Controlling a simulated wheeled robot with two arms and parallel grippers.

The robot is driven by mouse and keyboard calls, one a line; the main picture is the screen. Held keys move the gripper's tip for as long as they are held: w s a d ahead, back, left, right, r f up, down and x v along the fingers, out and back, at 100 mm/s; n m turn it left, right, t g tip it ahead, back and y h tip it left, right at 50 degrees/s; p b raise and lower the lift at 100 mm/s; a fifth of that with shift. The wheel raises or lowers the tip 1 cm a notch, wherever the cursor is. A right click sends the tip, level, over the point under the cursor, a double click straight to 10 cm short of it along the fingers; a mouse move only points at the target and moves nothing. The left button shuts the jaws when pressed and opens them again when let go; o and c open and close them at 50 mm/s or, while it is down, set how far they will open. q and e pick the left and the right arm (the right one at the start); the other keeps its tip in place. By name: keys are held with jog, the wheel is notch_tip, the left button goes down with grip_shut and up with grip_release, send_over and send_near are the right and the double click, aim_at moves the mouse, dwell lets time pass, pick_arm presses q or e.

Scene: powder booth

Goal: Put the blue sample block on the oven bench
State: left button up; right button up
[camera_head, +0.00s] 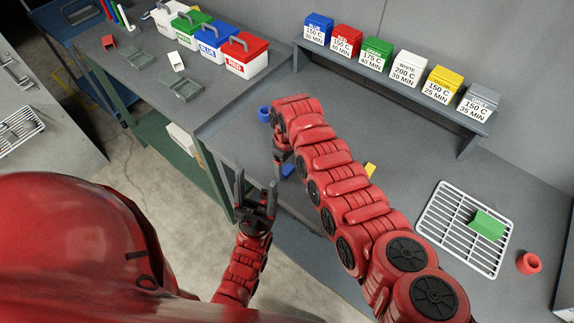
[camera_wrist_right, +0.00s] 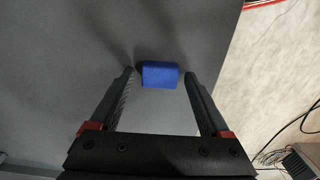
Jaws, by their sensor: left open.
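The blue sample block (camera_head: 288,171) lies on the grey bench (camera_head: 310,255) near its front edge, partly hidden by my right arm in the head view. In the right wrist view the blue block (camera_wrist_right: 160,75) lies between and slightly beyond the fingertips. My right gripper (camera_wrist_right: 160,82) is open over it, a finger on each side, with gaps between. In the head view the right gripper (camera_head: 283,160) points down, mostly hidden. My left gripper (camera_head: 256,192) is open and empty, in front of the bench edge. I cannot tell which surface is the oven bench.
A wire rack (camera_head: 446,232) with a green block (camera_head: 487,224) and a red ring (camera_head: 529,263) are at right. A blue ring (camera_head: 264,113) and a yellow piece (camera_head: 370,169) flank my right arm. A shelf (camera_head: 400,88) of labelled boxes stands behind. Lidded boxes (camera_head: 245,62) stand upper left.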

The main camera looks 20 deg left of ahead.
aim_at(287, 168)
jog(key=shift+r, duration=0.15)
notch_tip(287, 168, up, 12)
jog(key=b, duration=0.2)
dwell(0.5)
dwell(0.5)
